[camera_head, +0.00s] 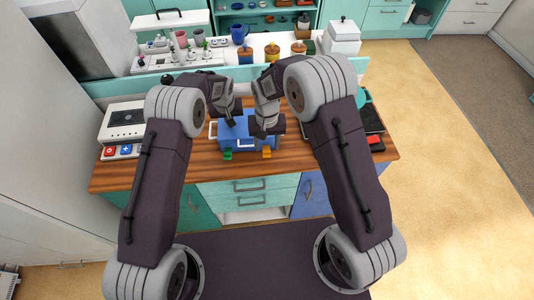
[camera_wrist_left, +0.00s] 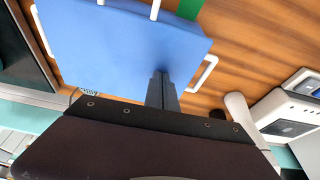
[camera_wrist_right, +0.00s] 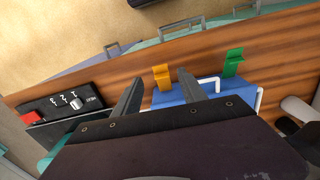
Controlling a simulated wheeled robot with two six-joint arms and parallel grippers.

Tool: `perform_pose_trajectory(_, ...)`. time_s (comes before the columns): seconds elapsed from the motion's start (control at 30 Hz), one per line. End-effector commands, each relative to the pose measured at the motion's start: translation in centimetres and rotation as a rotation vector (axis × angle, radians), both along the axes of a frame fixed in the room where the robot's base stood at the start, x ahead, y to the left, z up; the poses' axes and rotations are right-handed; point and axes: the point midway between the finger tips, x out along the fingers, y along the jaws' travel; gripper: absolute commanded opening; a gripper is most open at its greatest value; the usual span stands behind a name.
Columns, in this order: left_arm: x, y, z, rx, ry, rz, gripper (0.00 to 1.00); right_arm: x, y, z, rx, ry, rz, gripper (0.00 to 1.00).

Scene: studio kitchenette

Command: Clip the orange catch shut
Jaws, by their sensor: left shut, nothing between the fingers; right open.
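The blue box (camera_head: 238,133) sits on the wooden counter with white bar handles. The orange catch (camera_head: 267,153) sticks out at its front edge, right of a green catch (camera_head: 228,155). In the right wrist view the orange catch (camera_wrist_right: 162,77) shows between and just beyond my right fingertips. A gap to the fingers shows on both sides. My right gripper (camera_head: 264,132) is open and empty above the box's right part. My left gripper (camera_head: 235,122) is shut and empty over the box; its fingers (camera_wrist_left: 162,88) show against the blue top. Whether they touch it, I cannot tell.
A white device (camera_head: 123,122) with red and blue buttons stands at the counter's left. A dark panel with a red part (camera_head: 374,140) lies at the right. Jars (camera_head: 271,52) and a blue mug (camera_head: 240,34) stand behind. Bare counter shows before the box.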

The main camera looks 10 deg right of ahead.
Motion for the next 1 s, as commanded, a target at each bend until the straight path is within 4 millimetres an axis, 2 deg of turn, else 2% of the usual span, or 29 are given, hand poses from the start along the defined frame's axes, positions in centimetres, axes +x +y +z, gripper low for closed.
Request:
perform_pose_trajectory(0.03, -0.1, 0.1, -0.3, 0.001, 0.005, 0.0, 0.0, -0.1, -0.1, -1.4, -0.002, 0.005, 0.0, 0.49)
perform_pose_trajectory(0.1, -0.1, 0.1, -0.3, 0.001, 0.005, 0.0, 0.0, -0.1, 0.0, -3.0, -0.002, 0.004, 0.0, 0.49)
perform_pose_trajectory(0.3, -0.1, 0.1, -0.3, 0.001, 0.005, 0.001, 0.0, 0.0, 0.0, -5.9, 0.0, 0.0, 0.0, 0.49)
perform_pose_trajectory(0.63, -0.2, 0.1, -0.3, 0.002, 0.005, 0.002, 0.0, 0.1, 0.0, -6.5, 0.001, -0.002, 0.0, 0.49)
perform_pose_trajectory(0.67, -0.2, 0.1, -0.3, 0.002, 0.006, 0.002, 0.0, 0.1, 0.0, -6.5, 0.001, -0.002, 0.0, 0.46)
perform_pose_trajectory(0.83, -0.2, 0.1, -0.3, 0.002, 0.006, 0.002, 0.0, 0.0, 0.0, -6.5, 0.001, -0.002, 0.0, 0.0)
perform_pose_trajectory(1.0, -0.2, 0.1, -0.3, 0.002, 0.006, 0.001, 0.0, 0.0, 0.0, -6.5, 0.001, -0.002, 0.0, 0.0)
